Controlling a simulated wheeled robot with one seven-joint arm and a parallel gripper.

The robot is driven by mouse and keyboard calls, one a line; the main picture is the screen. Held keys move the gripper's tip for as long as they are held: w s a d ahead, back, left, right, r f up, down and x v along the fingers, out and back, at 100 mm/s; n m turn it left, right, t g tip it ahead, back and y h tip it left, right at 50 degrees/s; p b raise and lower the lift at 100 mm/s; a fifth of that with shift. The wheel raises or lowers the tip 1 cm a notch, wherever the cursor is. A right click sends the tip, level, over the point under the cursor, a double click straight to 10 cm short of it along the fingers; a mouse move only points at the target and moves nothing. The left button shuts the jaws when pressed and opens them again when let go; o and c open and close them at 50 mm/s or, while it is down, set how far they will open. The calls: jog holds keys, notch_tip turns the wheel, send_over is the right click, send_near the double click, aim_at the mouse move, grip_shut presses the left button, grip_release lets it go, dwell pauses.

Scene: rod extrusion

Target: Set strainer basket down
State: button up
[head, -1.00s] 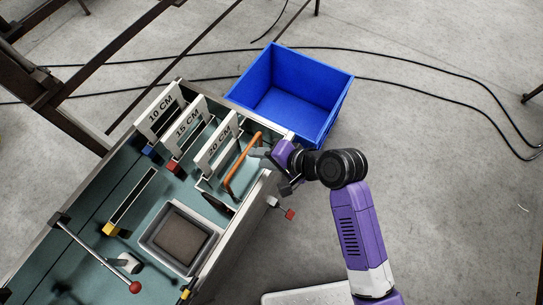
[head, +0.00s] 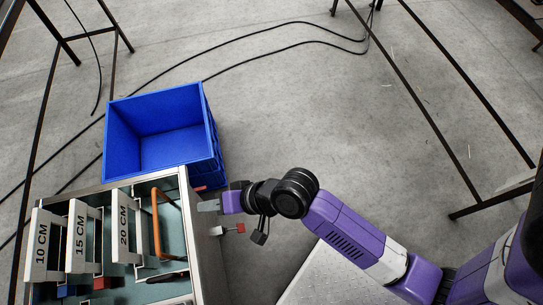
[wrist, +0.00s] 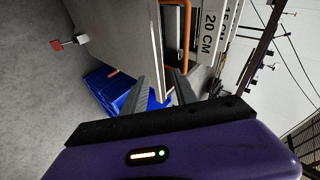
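No whole strainer basket can be made out. An orange handle (head: 155,225) stands upright inside the bench beside the plate marked 20 CM (head: 124,226); what lies below the handle is mostly hidden. In the wrist view the handle (wrist: 187,35) shows beyond the fingertips, apart from them. My gripper (head: 207,206) is at the bench's outer right wall, to the right of the handle. In the wrist view its two fingers (wrist: 161,88) are spread, with no object seen held between them.
A blue crate (head: 213,150) stands on the floor behind the bench, empty inside. Plates marked 15 CM (head: 80,236) and 10 CM (head: 42,243) stand left of the handle. A small red knob (head: 241,228) juts from the bench's right side. Floor to the right is mostly clear.

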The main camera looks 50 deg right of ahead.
jog(key=s+d+r+n+t+h, duration=0.2)
jog(key=s+d+r, duration=0.25)
jog(key=s, duration=0.35)
jog(key=s+d+r+n+t+h, duration=0.25)
jog(key=s+d, duration=0.25)
jog(key=s, duration=0.3)
jog(key=s+r+n+t, duration=0.1)
jog(key=s+r, duration=0.1)
jog(key=r, duration=0.2)
jog(key=s+d+r+n+t, duration=0.1)
jog(key=s+r+n, duration=0.1)
jog(key=r, duration=0.3)
jog(key=shift+s+d+h, duration=0.2)
jog(key=shift+s+h, duration=0.05)
jog(key=shift+h, duration=0.1)
